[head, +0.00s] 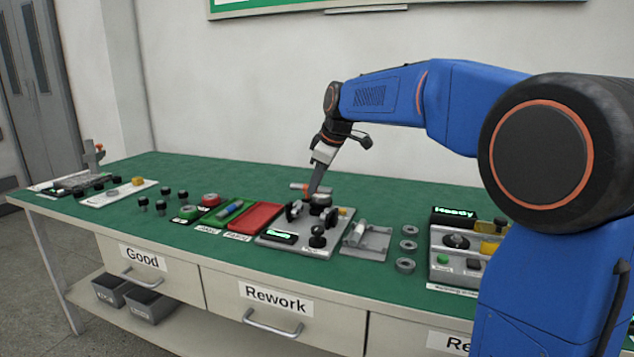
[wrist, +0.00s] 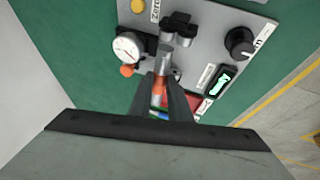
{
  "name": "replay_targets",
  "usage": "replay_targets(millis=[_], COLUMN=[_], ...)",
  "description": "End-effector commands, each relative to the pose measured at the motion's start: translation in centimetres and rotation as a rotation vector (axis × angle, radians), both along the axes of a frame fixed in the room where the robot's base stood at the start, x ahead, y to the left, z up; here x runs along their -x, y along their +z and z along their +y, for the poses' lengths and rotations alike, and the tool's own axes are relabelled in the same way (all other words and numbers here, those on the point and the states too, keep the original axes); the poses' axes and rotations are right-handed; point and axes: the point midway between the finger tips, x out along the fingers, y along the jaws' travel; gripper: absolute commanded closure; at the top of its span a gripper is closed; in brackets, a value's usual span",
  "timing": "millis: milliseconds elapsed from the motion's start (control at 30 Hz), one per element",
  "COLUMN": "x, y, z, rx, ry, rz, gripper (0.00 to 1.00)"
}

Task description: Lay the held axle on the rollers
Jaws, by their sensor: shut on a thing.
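My gripper (head: 314,187) is above the back part of a light grey test fixture (head: 327,244). In the wrist view its dark fingers (wrist: 161,92) are shut on the axle (wrist: 165,58), which shows a grey end and an orange part between the fingers. The axle's grey end points toward the black roller supports (wrist: 179,22) on the fixture. I cannot tell whether the axle touches the rollers.
The fixture carries a dial gauge (wrist: 128,46), a black knob (wrist: 240,42) and a lit display (wrist: 223,80). A red tray (head: 256,217) lies left of it. A grey cradle (head: 366,240) and several grey rings (head: 408,246) lie right.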

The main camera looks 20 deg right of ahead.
Motion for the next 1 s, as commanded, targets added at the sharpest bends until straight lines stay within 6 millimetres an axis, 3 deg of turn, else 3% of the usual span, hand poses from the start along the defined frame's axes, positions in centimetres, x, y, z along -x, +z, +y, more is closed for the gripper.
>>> replay_targets(millis=[633,1000], x=[0.0,0.0], y=[-4.2,-4.7], z=[-0.1,-0.1], rx=[-0.001,-0.001], ry=[-0.003,-0.003], rz=[0.001,0.0], gripper=[1.0,1.0])
